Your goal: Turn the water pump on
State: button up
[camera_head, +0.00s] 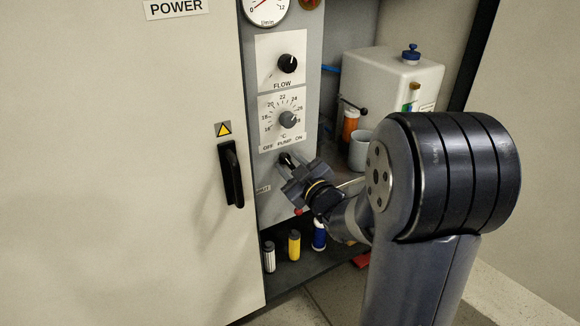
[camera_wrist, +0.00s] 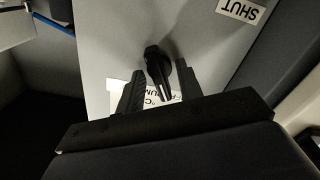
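In the wrist view the black knob (camera_wrist: 157,64) stands between the two open fingers of my gripper (camera_wrist: 160,76), with a gap on each side. I cannot tell which setting its pointer marks. The label is partly hidden by the fingers in the wrist view.
A temperature dial (camera_head: 289,119) and a flow knob (camera_head: 287,63) sit above the switch. A black door handle (camera_head: 231,174) is to the left. Small bottles (camera_head: 294,245) stand below.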

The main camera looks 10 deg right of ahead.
jog(key=shift+w, duration=0.15)
jog(key=shift+c, duration=0.3)
jog(key=c, duration=0.6)
jog(key=m+p, duration=0.1)
jog(key=m, duration=0.4)
jog(key=shift+r+m+p, duration=0.1)
jog(key=shift+m+p, duration=0.3)
jog(key=m+p, duration=0.2)
jog(key=m, duration=0.4)
jog(key=shift+d, duration=0.1)
